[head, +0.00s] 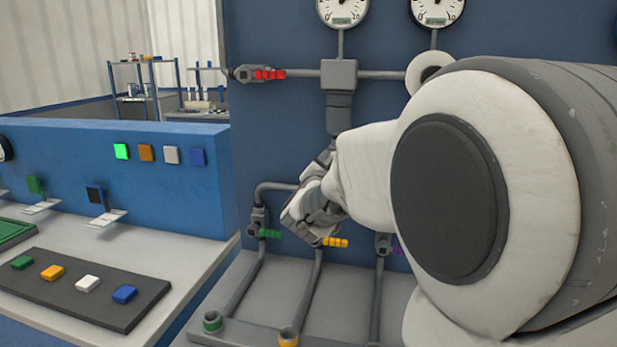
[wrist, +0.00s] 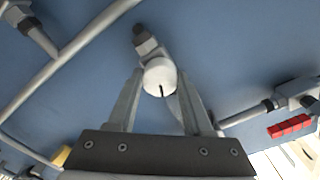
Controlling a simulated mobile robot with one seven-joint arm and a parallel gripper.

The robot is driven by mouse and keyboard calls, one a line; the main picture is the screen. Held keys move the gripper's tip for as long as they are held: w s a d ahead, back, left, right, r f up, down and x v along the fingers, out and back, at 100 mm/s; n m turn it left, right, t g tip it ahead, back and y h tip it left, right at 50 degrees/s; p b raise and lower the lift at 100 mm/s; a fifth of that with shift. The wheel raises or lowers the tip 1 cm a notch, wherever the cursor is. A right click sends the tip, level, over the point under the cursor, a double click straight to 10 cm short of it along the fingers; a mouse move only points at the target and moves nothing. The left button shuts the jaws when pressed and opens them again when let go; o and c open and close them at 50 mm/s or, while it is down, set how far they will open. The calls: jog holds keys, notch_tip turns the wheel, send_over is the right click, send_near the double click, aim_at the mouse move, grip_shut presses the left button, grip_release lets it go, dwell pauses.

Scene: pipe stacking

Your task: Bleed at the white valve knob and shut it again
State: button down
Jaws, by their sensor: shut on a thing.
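The white valve knob (wrist: 160,74) is a round white cap with a dark mark running from its middle toward the bottom of the wrist view. It sits on a short grey fitting (wrist: 147,42) on the blue panel. My gripper (wrist: 160,82) has one finger on each side of the knob and is shut on it. In the head view my gripper (head: 312,212) is at the pipework below the grey junction block, and my wrist and hand hide the knob there.
A red valve handle (head: 270,74) is at upper left, with a green handle (head: 270,234) and a yellow handle (head: 335,242) close below my gripper. Two gauges (head: 342,10) (head: 437,10) are above. A control desk (head: 115,170) with coloured buttons stands left. My arm hides the right side.

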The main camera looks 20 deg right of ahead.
jog(key=shift+f+m+b, duration=0.15)
jog(key=shift+m+b, duration=5)
jog(key=shift+m, duration=1.55)
jog(key=shift+c, duration=1.5)
grip_release()
jog(key=p+v, duration=0.4)
jog(key=v, duration=1.3)
jog(key=shift+s+a, duration=0.2)
